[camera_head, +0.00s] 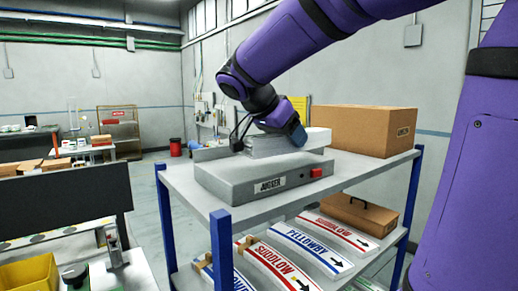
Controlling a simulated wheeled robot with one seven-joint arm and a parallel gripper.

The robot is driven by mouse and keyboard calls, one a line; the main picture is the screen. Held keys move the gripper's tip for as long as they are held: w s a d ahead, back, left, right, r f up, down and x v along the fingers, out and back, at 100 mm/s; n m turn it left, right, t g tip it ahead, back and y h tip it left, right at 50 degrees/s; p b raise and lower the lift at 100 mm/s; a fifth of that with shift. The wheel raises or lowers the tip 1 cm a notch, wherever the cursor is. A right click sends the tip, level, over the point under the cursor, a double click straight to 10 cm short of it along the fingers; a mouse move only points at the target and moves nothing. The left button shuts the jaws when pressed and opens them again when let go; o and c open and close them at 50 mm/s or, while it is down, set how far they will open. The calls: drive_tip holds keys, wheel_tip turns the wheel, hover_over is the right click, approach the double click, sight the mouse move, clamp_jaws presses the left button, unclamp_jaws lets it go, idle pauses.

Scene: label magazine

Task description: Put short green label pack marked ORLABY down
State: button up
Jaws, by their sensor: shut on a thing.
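My gripper (268,138) is at the end of the purple arm, low over the grey machine marked JOGGER (225,177) on the top shelf. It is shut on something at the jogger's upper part. A pale, flat block (318,138) shows beside and below the jaws; I cannot tell whether it is the label pack or part of the jogger. No green face and no ORLABY marking can be seen. The arm's end hides much of the grip, and I cannot tell whether the held thing touches the jogger.
A brown carton (365,130) stands behind right on the top shelf (350,168). The lower shelf holds curved label sheets marked SUDDLOW (275,268) and PELLOWBY (312,250), and a brown case (360,215). A yellow bin (28,272) is at lower left. Blue posts (222,250) edge the rack.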

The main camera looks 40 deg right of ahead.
drive_tip(key=w, duration=0.3)
drive_tip(key=w+d, duration=0.1)
drive_tip(key=w, duration=0.3)
drive_tip(key=w+f, duration=0.1)
drive_tip(key=w, duration=0.3)
drive_tip(key=shift+w+d, duration=0.15)
drive_tip(key=shift+d, duration=0.2)
drive_tip(key=shift+w+f, duration=0.15)
drive_tip(key=shift+w, duration=0.15)
drive_tip(key=shift+f, duration=1.6)
drive_tip(key=shift+f, duration=0.15)
drive_tip(key=o, duration=1.1)
